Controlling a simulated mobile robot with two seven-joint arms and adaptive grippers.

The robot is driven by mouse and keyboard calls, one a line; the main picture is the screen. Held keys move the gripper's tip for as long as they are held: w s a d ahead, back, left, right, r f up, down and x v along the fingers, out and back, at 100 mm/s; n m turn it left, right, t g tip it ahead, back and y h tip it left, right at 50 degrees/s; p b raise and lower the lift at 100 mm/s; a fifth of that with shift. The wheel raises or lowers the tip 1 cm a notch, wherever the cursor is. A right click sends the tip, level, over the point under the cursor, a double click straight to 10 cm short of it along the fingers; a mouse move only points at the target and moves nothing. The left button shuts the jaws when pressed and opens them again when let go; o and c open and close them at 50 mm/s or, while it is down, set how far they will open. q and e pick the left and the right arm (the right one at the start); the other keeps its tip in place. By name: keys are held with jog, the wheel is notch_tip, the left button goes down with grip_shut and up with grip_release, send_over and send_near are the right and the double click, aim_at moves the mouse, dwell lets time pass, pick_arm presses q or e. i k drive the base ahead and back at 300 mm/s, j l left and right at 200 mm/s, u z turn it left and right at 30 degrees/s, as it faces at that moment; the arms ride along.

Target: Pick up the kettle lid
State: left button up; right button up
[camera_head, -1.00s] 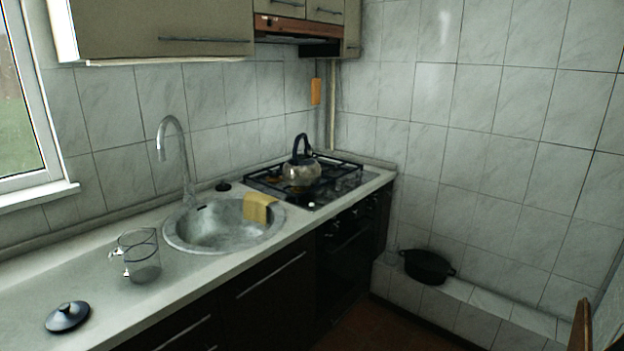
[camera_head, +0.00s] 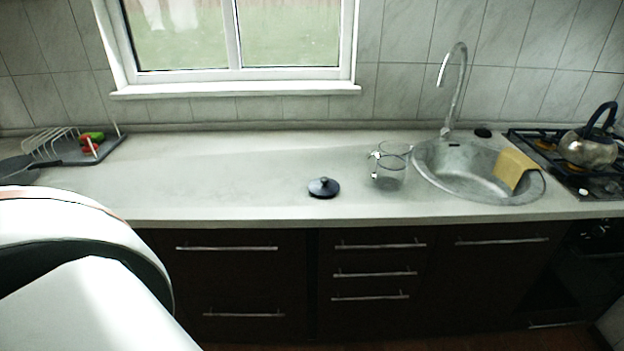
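A dark round lid (camera_head: 323,187) with a knob on top lies on the counter, right of centre, near the front edge. A smaller black round piece (camera_head: 483,132) sits behind the sink; I cannot tell what it is, or for certain which of the two belongs to the kettle. The shiny kettle (camera_head: 588,148) with a dark blue handle stands on the stove at the right edge; I cannot make out its top opening. A white part of my arm fills the lower left. Neither gripper is in view.
Two clear glass mugs (camera_head: 391,171) stand right of the lid, before the sink (camera_head: 440,181) with its tall tap and yellow cloth (camera_head: 514,169). A dish rack (camera_head: 68,148) with red and green items is at far left. The counter (camera_head: 220,175) between is clear.

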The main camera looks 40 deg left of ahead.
aim_at(325, 186)
jog(key=u, duration=1.15)
jog(key=z, duration=1.4)
jog(key=u, duration=1.4)
